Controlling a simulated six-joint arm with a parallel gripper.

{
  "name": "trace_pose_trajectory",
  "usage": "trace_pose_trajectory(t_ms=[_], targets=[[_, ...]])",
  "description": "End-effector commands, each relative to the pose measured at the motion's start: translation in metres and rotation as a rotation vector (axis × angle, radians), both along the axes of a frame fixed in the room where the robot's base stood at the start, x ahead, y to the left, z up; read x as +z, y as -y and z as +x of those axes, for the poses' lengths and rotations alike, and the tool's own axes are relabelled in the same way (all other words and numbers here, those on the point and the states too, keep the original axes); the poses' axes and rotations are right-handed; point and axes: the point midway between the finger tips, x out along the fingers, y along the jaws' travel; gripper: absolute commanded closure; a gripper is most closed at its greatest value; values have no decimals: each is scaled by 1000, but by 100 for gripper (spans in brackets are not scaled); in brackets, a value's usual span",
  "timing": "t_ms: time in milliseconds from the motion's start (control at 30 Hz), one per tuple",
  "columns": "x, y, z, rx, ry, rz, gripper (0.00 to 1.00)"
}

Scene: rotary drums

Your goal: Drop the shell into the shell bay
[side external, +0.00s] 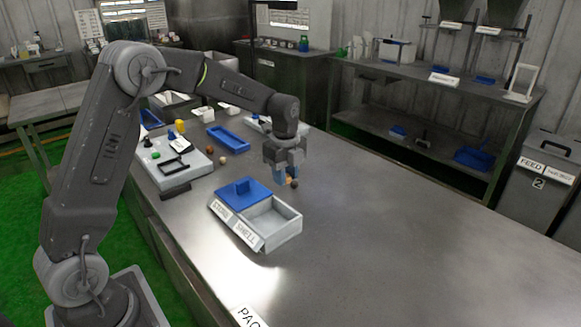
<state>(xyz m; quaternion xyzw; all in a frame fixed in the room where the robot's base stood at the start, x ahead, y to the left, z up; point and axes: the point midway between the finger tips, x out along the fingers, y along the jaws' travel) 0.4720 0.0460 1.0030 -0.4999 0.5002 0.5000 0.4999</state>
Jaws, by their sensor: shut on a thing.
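My gripper (287,176) points down just behind and right of the two-bay box, with blue at its fingers. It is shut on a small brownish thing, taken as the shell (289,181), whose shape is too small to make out. A small dark round thing (295,185) shows right beside the fingertips; I cannot tell if it is held or on the table. The grey box (283,239) has a front label reading SHELL on its right, open bay, which looks empty.
A light tray-like unit (160,180) with small coloured pieces stands left of the box. A blue tray (228,139) and small round pieces (222,160) lie behind. The steel table (400,240) is clear to the right.

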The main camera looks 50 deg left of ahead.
Motion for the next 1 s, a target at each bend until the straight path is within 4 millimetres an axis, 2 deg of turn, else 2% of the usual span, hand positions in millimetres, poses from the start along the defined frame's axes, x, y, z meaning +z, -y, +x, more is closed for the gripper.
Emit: trace_pose_trajectory(t_ms=[100,300,467,800,1000], targets=[[3,16,-29,-2,1,0,91],[1,30,-60,-1,0,0,91],[-5,33,-67,1,-1,0,91],[-42,33,-67,1,-3,0,91],[-56,33,-67,1,-2,0,91]])
